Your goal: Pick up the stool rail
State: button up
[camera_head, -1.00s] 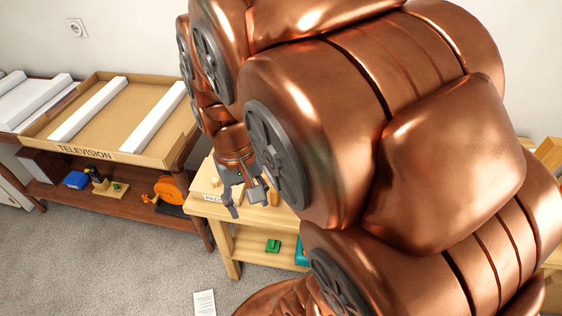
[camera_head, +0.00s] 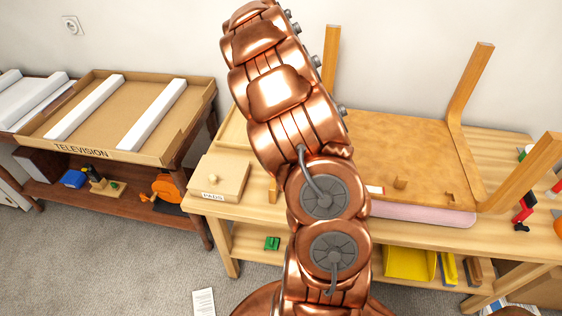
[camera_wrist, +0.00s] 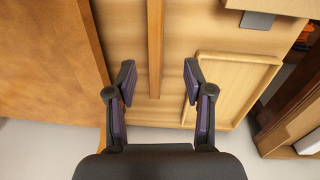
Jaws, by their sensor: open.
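The stool rail (camera_wrist: 155,45) is a narrow brown wooden strip lying on the pale workbench. In the wrist view it runs from the top edge down to between my fingertips. In the head view only a short end of what looks like the rail (camera_head: 273,190) shows beside my arm. My gripper (camera_wrist: 160,80) is open and empty, with one finger on each side of the rail's near end, apart from it in the picture. Its height above the rail is hard to tell. My arm hides the gripper in the head view.
The upturned stool (camera_head: 400,135) lies right of my arm, legs up; its seat (camera_wrist: 45,70) is close left of my gripper. A shallow wooden tray (camera_wrist: 247,58) is close right. A PADS box (camera_head: 222,178) sits on the bench's left end. A television carton (camera_head: 95,140) stands further left.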

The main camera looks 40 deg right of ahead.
jog(key=shift+m+t+y, duration=0.3)
jog(key=shift+m, duration=0.1)
jog(key=d+f, duration=0.1)
jog(key=f, duration=0.1)
jog(key=w+d+f, duration=0.1)
jog(key=d+f, duration=0.1)
jog(key=w+d+f, duration=0.1)
jog(key=d+f, duration=0.1)
jog(key=shift+w+d, duration=0.1)
jog(key=shift+d, duration=0.15)
jog(key=shift+f+p, duration=0.35)
jog(key=shift+f, duration=1.05)
jog(key=f, duration=0.1)
jog(key=f+p, duration=0.1)
jog(key=f, duration=0.2)
jog(key=shift+s+a+p, duration=0.25)
jog(key=shift+s+p, duration=0.05)
jog(key=shift+p, duration=0.1)
jog(key=shift+f, duration=0.6)
grip_shut()
